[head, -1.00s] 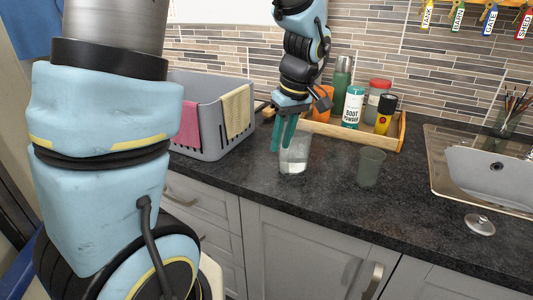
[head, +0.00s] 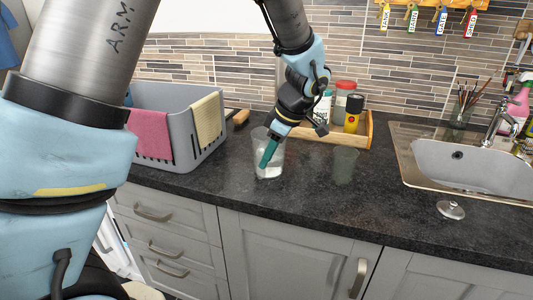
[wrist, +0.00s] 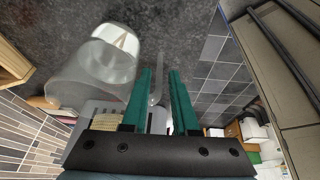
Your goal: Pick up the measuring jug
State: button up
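The measuring jug (head: 273,170) is clear, with a pale layer at its bottom. It stands upright on the dark worktop in the head view. It also shows in the wrist view as a large see-through body (wrist: 85,85) left of the fingers. My gripper (head: 265,162) is down at the jug, its green fingers overlapping it in the head view. In the wrist view my gripper (wrist: 160,72) is open, with a gap between the fingers. A thin clear strip, which looks like the jug's handle, lies in that gap. Whether a finger touches it I cannot tell.
A darker see-through cup (head: 345,166) stands right of the jug. Behind is a wooden tray (head: 367,130) with bottles. A grey basket (head: 188,160) with cloths is at left. The sink (head: 470,165) and a metal plug (head: 450,210) are at right. The worktop in front is clear.

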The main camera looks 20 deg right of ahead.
aim_at(259, 175)
jog(key=shift+p+x, duration=0.8)
jog(key=shift+x, duration=2.3)
jog(key=shift+c, duration=0.4)
grip_shut()
jog(key=shift+r, duration=0.1)
